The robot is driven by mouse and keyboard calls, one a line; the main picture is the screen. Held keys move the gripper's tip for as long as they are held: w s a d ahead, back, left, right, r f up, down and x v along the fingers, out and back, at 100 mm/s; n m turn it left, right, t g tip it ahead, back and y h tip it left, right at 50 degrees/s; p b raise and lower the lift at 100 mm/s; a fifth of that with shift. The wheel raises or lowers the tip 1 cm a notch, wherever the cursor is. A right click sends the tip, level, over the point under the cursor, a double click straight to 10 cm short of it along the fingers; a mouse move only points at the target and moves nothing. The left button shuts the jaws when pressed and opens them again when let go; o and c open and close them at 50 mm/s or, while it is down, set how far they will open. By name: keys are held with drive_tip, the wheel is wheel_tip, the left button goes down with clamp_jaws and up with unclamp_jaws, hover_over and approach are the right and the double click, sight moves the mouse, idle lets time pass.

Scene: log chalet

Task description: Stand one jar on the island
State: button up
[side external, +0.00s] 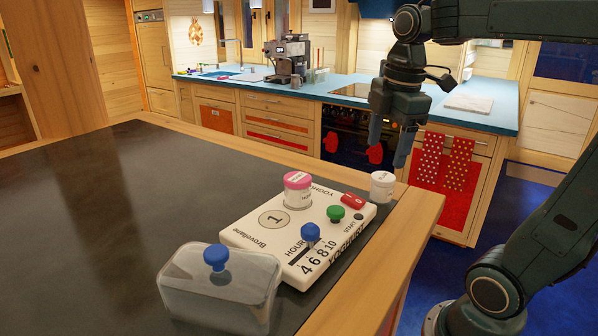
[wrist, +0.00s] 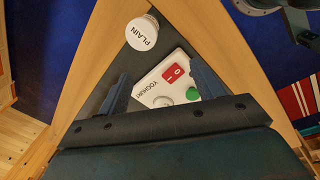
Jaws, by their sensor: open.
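A small white jar (side external: 382,187) stands upright on the dark island top (side external: 90,220), close to its wooden edge. In the wrist view its lid reads PLAIN (wrist: 142,33). A jar with a pink lid (side external: 297,189) stands on the white yoghurt maker (side external: 262,238), near the mark 1. My gripper (side external: 389,150) points down above the island's corner, near the white jar. It is open and empty. In the wrist view the white jar lies beyond the fingertips (wrist: 160,80), not between them. The pink-lidded jar is not visible there.
A clear cover with a blue knob (side external: 220,285) sits at the front, beside the yoghurt maker. The maker has a blue slider knob (side external: 310,232), a green button (side external: 336,213) and a red switch (side external: 353,201). The island's left side is clear.

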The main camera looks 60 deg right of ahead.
drive_tip(key=shift+s+a+f+m+t, duration=0.7)
drive_tip(key=shift+s+a+f+m, duration=0.25)
drive_tip(key=shift+a+m, duration=0.7)
drive_tip(key=shift+s+a+f+m+t, duration=0.7)
drive_tip(key=shift+s+a+f+m, duration=0.4)
drive_tip(key=shift+m, duration=0.9)
drive_tip(key=shift+s+a+f+m+t, duration=0.75)
drive_tip(key=shift+a+m, duration=0.8)
drive_tip(key=shift+m, duration=0.3)
